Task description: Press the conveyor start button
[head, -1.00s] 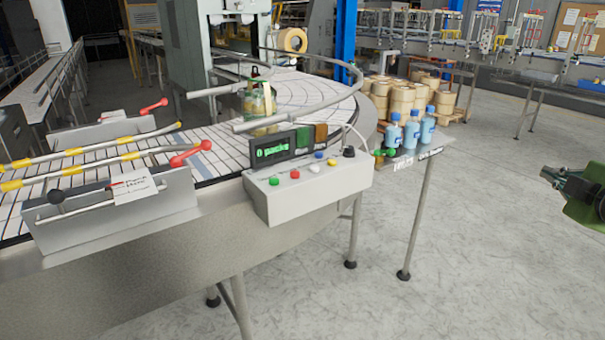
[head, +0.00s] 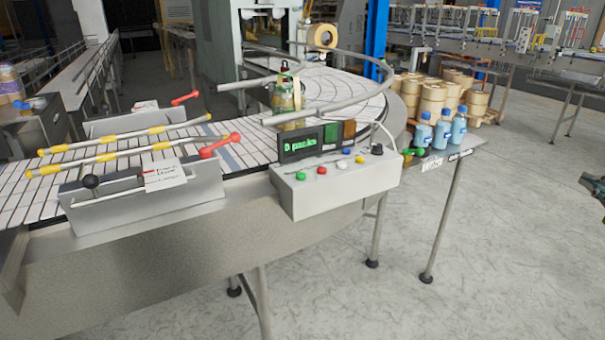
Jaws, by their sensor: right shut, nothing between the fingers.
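A grey control box (head: 340,190) sits on the near edge of the conveyor (head: 225,150). Along its top are a green button (head: 301,176), a red button (head: 322,170), a white one (head: 342,164), a blue one (head: 346,151), a yellow one (head: 360,159) and a black knob (head: 377,149). Its display (head: 299,144) reads "0 packs" in green. My right gripper (head: 588,183) only just shows at the right edge, shut and empty, far from the box. My left gripper is not in view.
Several blue bottles (head: 441,131) stand on a narrow side shelf (head: 450,158) right of the box. Guide rails with red handles (head: 220,146) line the conveyor at left. Stacked tan rolls (head: 433,100) stand behind. The floor (head: 510,240) at right is clear.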

